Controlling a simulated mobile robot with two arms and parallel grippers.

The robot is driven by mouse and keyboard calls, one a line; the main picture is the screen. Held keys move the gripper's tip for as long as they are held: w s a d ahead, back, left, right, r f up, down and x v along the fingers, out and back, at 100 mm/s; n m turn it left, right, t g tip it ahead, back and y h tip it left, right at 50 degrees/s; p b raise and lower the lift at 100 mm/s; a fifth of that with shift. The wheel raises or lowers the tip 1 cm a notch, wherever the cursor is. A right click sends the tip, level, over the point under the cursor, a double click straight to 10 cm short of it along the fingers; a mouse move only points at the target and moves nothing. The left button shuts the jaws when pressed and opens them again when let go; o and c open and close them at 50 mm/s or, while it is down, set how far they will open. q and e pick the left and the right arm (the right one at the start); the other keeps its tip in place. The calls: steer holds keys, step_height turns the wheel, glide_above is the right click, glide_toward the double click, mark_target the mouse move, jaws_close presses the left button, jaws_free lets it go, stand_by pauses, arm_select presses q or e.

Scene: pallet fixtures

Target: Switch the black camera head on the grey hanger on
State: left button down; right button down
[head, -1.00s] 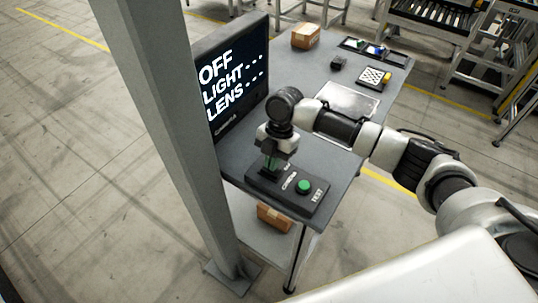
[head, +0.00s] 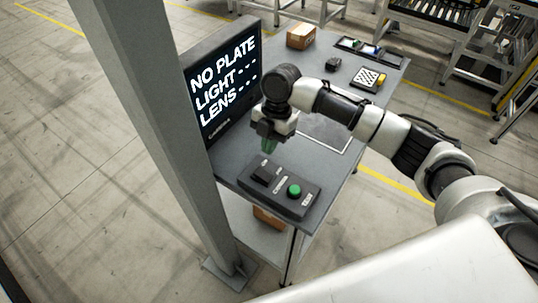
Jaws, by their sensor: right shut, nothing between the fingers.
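The black control box (head: 284,203) lies on the near end of the grey table. It has a black switch (head: 266,174) at its left and a round green button (head: 294,190) at its right. The dark screen (head: 222,84) behind it reads "NO PLATE", "LIGHT ---", "LENS ---". My right gripper (head: 269,147) points down, shut and empty, a little above and behind the switch, apart from it. The black camera head and its grey hanger cannot be made out. My left gripper is not in view.
A thick grey post (head: 150,130) stands left of the table (head: 235,163). A white perforated plate (head: 368,78), a small black block (head: 333,64), a tray (head: 368,51) and a cardboard box (head: 301,36) are farther back.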

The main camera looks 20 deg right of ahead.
steer(key=s+b+v, duration=0.1)
steer(key=v, duration=0.5)
steer(key=shift+w+a, duration=0.15)
steer(key=shift+w, duration=0.3)
